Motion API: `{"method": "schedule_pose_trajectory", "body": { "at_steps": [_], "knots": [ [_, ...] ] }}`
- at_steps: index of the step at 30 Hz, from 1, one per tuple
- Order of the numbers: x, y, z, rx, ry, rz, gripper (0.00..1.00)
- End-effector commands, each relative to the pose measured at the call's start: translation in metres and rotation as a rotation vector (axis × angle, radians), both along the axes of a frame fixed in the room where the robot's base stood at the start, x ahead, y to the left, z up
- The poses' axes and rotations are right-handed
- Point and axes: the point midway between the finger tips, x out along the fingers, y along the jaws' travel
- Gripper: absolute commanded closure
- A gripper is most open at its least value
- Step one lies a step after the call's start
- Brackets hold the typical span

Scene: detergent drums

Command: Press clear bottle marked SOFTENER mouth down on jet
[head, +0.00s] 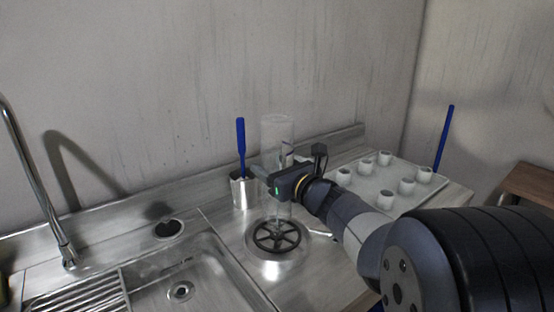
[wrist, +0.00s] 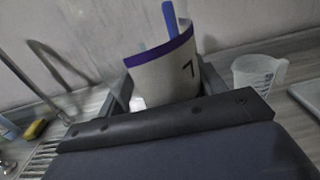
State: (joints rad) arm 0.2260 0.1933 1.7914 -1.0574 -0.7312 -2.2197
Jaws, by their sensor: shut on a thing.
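My gripper (head: 277,181) is shut around the middle of a clear bottle (head: 277,135). The bottle stands upright with its broad flat end up and its narrower end down. In the wrist view the bottle carries a pale label (wrist: 165,78) with a purple edge and one dark character; the word SOFTENER cannot be read. The jet, a black spoked wheel (head: 277,237) in a round metal dish, is directly below the bottle. The lower end of the bottle is faint, and I cannot tell whether it touches the wheel. My gripper (wrist: 165,100) hides part of the label.
A steel cup (head: 243,192) with a blue-handled tool (head: 241,140) stands close behind left. A clear measuring jug (wrist: 258,75) is at right in the wrist view. A tray (head: 378,201) of several white cups is to the right. A sink (head: 190,278) and tap (head: 38,190) are left.

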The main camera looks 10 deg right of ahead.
Motion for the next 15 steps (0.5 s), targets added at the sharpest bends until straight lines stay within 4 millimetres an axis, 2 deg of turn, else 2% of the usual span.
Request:
{"method": "schedule_pose_trajectory", "body": {
  "at_steps": [8,15],
  "knots": [
    [-0.0001,-0.0001,-0.0014,0.000,0.003,0.000,0.57],
    [-0.0001,0.0000,0.0059,-0.002,0.002,0.000,0.57]
  ]
}}
